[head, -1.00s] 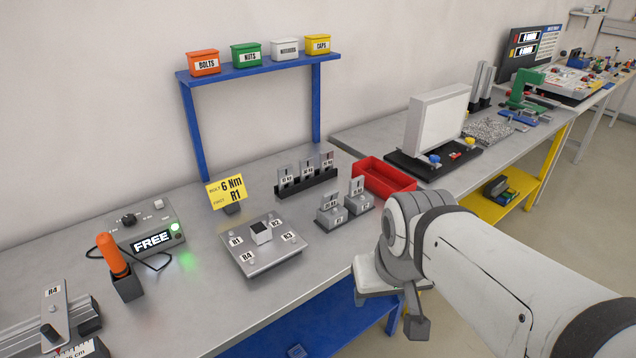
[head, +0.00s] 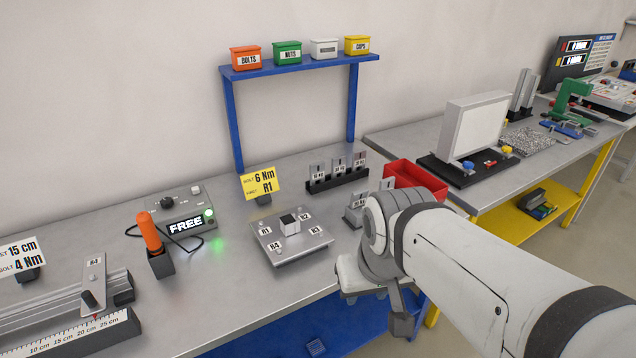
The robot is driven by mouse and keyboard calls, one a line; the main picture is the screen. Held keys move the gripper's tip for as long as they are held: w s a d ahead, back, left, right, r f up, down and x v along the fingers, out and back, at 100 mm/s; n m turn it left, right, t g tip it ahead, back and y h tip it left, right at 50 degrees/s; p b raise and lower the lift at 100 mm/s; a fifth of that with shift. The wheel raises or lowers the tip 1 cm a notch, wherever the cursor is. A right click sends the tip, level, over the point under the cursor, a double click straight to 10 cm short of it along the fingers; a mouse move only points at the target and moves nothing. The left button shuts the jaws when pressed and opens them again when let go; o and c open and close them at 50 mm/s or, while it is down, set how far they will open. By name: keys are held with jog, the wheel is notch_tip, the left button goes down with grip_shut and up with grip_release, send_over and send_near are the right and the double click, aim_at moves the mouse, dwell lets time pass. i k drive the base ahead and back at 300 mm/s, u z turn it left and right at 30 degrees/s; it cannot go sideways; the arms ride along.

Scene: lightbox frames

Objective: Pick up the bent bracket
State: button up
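I cannot pick out a bent bracket for certain. Upright grey labelled plates stand in a black rack (head: 338,181) at the back of the bench. Similar plates stand in grey blocks (head: 355,214), partly hidden behind my arm. My gripper (head: 401,318) hangs at the bench's front edge, right of the square plate fixture. Only part of it shows, so its opening and any contents are hidden.
The square fixture (head: 268,243) with labels R1 to R4 sits mid-bench. A red bin (head: 402,172) stands behind my arm. Left are an orange-handled tool in a holder (head: 160,264), a box reading FREE (head: 170,210) and a ruler rig (head: 70,335). The front middle bench is clear.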

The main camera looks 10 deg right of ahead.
aim_at(359, 197)
jog(key=u, duration=0.35)
jog(key=k, duration=0.1)
jog(key=u, duration=2.8)
jog(key=k, duration=1.85)
jog(key=z, duration=1.95)
jog(key=i, duration=1.1)
jog(key=z, duration=0.05)
